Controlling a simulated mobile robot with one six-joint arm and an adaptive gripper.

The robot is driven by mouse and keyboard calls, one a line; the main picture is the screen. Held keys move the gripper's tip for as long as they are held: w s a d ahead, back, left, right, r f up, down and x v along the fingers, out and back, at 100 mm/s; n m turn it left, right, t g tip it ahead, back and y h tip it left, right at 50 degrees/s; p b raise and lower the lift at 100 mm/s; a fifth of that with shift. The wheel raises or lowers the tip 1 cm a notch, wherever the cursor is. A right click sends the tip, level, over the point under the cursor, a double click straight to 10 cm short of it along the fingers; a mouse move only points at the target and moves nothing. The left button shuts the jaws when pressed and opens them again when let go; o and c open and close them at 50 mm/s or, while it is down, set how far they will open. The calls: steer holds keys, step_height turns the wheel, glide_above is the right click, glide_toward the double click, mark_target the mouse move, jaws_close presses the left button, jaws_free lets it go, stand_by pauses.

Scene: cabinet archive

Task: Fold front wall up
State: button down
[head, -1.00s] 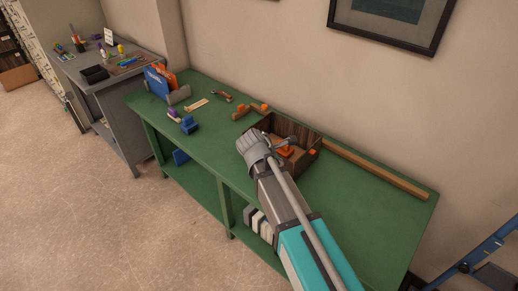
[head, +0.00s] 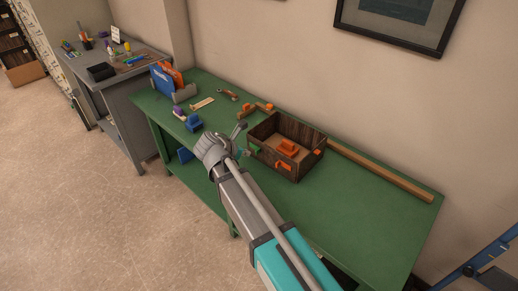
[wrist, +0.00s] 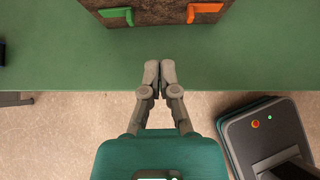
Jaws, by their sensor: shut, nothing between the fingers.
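A dark wooden box (head: 312,163) stands on the green table (head: 345,205), with an orange block (head: 288,147) inside. In the wrist view the wall (wrist: 160,12) shows at the top edge, with the green clip (wrist: 117,15) left and the orange clip (wrist: 204,10) right. My gripper (head: 241,128) is shut and empty, left of the box in the head view. In the wrist view its fingertips (wrist: 160,70) are together, apart from the wall, near the table's front edge.
A long wooden strip (head: 380,173) lies along the table's back, right of the box. Blue and purple items (head: 193,123), small wooden pieces and a folder holder (head: 184,93) are on the left. The table's right part is clear.

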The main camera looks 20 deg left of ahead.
steer(key=shift+f, duration=0.1)
steer(key=b, duration=0.6)
glide_toward(270, 149)
steer(key=x, duration=0.4)
steer(key=s+f+x, duration=0.1)
steer(key=x, duration=0.1)
steer(key=shift+a, duration=0.2)
steer(key=shift+w+d, duration=0.15)
steer(key=shift+w, duration=0.3)
steer(key=shift+w+d, duration=0.2)
steer(key=shift+w, duration=0.3)
